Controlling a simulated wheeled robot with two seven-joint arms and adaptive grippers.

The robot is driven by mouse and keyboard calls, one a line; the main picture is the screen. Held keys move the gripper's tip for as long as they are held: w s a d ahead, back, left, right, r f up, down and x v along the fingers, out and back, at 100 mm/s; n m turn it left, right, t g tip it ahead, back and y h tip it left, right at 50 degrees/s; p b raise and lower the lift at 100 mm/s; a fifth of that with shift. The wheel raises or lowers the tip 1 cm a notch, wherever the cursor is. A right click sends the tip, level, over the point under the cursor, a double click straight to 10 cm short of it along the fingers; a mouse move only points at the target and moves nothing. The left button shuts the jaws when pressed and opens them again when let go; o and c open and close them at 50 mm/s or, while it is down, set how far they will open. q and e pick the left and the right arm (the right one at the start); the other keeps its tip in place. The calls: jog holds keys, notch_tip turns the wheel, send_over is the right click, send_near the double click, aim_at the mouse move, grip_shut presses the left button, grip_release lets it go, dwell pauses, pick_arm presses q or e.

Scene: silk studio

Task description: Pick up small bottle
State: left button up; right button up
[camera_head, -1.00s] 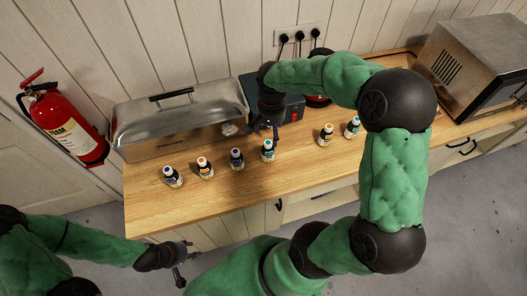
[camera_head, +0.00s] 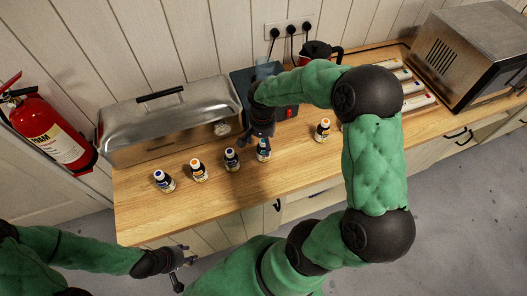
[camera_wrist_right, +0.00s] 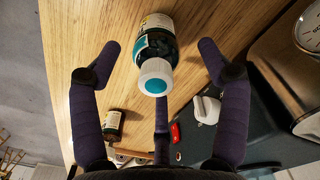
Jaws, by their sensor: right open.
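Several small dark bottles with white labels stand in a row on the wooden counter. A teal-capped small bottle (camera_head: 263,152) is upright just below my right gripper (camera_head: 262,137). In the right wrist view, this bottle (camera_wrist_right: 155,45) with its white and teal cap lies between the spread fingers of my right gripper (camera_wrist_right: 158,75). The fingers are open and apart from it. My left gripper (camera_head: 182,267) is off the counter's front edge, empty, its fingers apart.
Blue-capped (camera_head: 163,181), orange-capped (camera_head: 198,170) and dark-blue-capped (camera_head: 231,160) bottles stand to the left, another orange-capped one (camera_head: 322,130) to the right. A microwave (camera_head: 475,55) is far right.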

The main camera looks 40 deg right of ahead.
aim_at(263, 148)
notch_tip(263, 148, down, 4)
jog(key=shift+s+f, duration=0.1)
jog(key=shift+s, duration=0.05)
jog(key=c, duration=1.3)
jog(key=shift+c, duration=0.2)
